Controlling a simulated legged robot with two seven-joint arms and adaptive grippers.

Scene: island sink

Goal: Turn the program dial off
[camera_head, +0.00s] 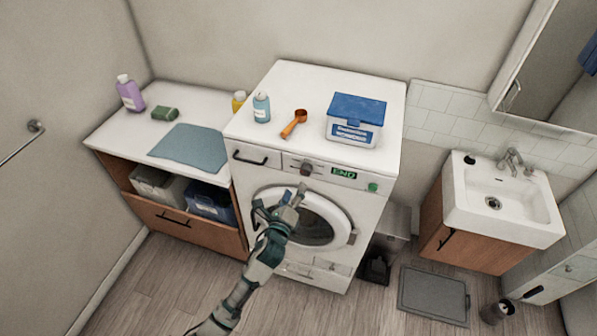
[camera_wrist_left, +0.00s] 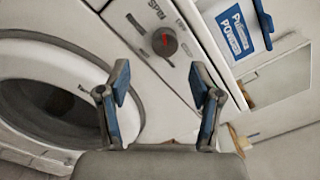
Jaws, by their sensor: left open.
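The program dial (camera_head: 306,168) is a dark round knob on the front panel of the white washing machine (camera_head: 381,217). In the left wrist view the dial (camera_wrist_left: 164,42) is grey with a red mark, beyond the gap between my fingers. My left gripper (camera_head: 281,197) is open and empty in front of the machine, below the dial and over the round door (camera_head: 314,228). Its fingers also show in the left wrist view (camera_wrist_left: 160,78), spread apart and not touching the dial. The display (camera_head: 344,173) reads END. My right gripper is not in view.
A detergent drawer handle (camera_head: 250,158) is left of the dial and a green button (camera_head: 373,187) is right. A sink (camera_head: 470,203) is at right.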

